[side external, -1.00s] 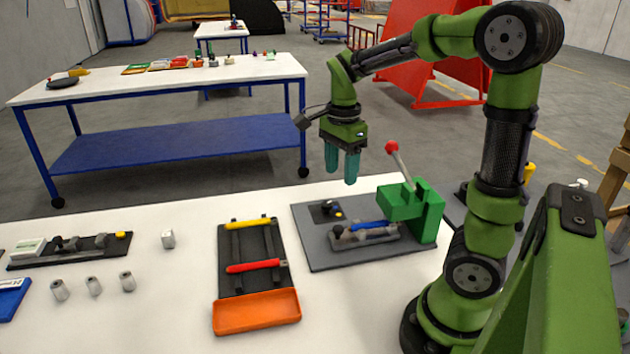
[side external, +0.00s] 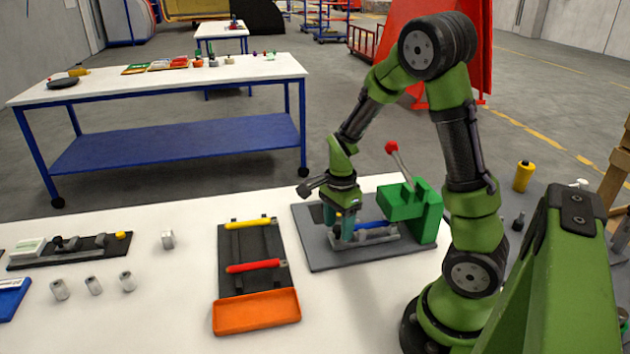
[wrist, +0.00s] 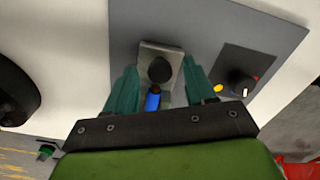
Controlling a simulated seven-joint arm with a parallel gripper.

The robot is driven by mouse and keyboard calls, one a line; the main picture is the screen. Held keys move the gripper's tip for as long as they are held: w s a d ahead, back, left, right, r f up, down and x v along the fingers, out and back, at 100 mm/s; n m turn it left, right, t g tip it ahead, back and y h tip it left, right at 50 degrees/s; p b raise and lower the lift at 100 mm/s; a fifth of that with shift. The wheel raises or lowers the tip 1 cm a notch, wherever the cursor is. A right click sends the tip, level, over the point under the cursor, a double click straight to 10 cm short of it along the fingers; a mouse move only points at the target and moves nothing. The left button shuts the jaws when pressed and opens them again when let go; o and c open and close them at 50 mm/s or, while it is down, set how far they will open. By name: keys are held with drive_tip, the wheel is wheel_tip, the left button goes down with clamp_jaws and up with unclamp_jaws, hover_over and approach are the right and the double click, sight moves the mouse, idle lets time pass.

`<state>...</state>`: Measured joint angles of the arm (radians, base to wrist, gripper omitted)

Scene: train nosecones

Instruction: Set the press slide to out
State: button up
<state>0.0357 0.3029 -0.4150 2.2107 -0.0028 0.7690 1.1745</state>
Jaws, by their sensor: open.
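The green press (side external: 408,204) stands on a grey base plate (side external: 320,258), its red-balled lever (side external: 392,147) raised and tilted. In front of it lies a grey slide track (side external: 382,238) with a blue bar (side external: 375,226). My gripper (side external: 342,238) is low over the left end of the track, pointing down. In the wrist view my open gripper (wrist: 160,75) has a teal finger on each side of a black knob (wrist: 160,69) on a grey block (wrist: 148,53). A gap shows on both sides. The blue bar's end (wrist: 153,102) shows below the knob.
A small dark panel (wrist: 240,77) with yellow, white and red marks is beside the knob. A black rack with yellow and red-handled tools and an orange tray (side external: 257,313) stands left of the plate. Several grey cylinders (side external: 93,286) stand farther left.

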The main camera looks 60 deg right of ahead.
drive_tip(key=shift+c, duration=0.2)
clamp_jaws()
drive_tip(key=shift+w, duration=0.1)
drive_tip(key=shift+w+a+r, duration=0.1)
drive_tip(key=shift+w+a, duration=1.85)
drive_tip(key=shift+a, duration=0.05)
drive_tip(key=shift+c, duration=0.9)
unclamp_jaws()
drive_tip(key=shift+o, duration=1.1)
drive_tip(key=shift+s, duration=0.1)
drive_tip(key=shift+r, duration=0.1)
